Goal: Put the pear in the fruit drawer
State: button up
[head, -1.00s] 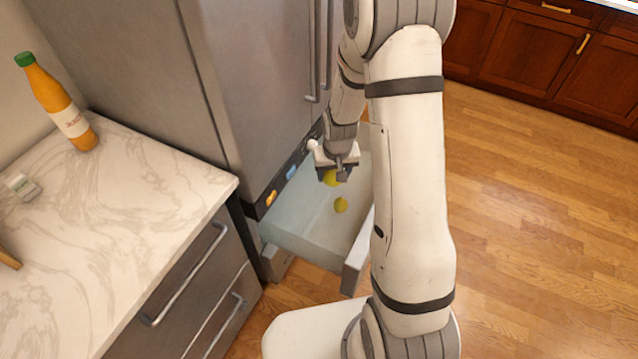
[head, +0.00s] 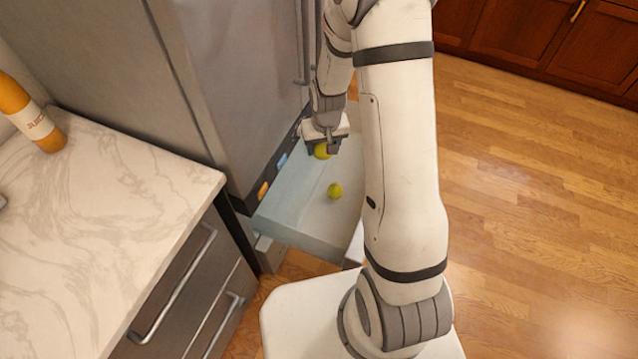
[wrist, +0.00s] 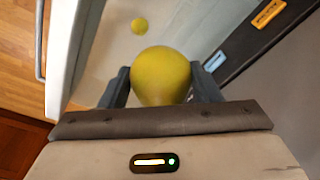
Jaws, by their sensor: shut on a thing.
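My gripper (head: 322,148) is shut on the yellow-green pear (head: 321,152) and holds it over the open fruit drawer (head: 290,215) below the fridge. In the wrist view the pear (wrist: 160,76) sits between the two dark fingers (wrist: 162,88). The drawer is pulled out, with pale translucent walls. A small yellow-green round fruit (head: 335,191) lies on the drawer floor, apart from the held pear; it also shows in the wrist view (wrist: 139,26). My arm hides the drawer's right part in the head view.
The grey fridge (head: 225,80) stands behind the drawer, with orange and blue tags on its lower edge. A marble counter (head: 110,200) with an orange juice bottle (head: 30,115) is at left. Wooden floor (head: 530,210) is clear at right.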

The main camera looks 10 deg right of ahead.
jog(key=n+b, duration=0.2)
jog(key=b, duration=3.3)
send_over(321, 222)
notch_tip(321, 222, down, 30)
jog(key=f+b, duration=0.1)
jog(key=f, duration=0.2)
jog(key=f+b, duration=0.1)
jog(key=f, duration=0.3)
jog(key=f+b, duration=0.2)
jog(key=f, duration=0.1)
jog(key=shift+s+d+f, duration=0.15)
jog(key=shift+s, duration=0.25)
jog(key=shift+f, duration=0.1)
jog(key=shift+f, duration=0.15)
jog(key=o, duration=1.1)
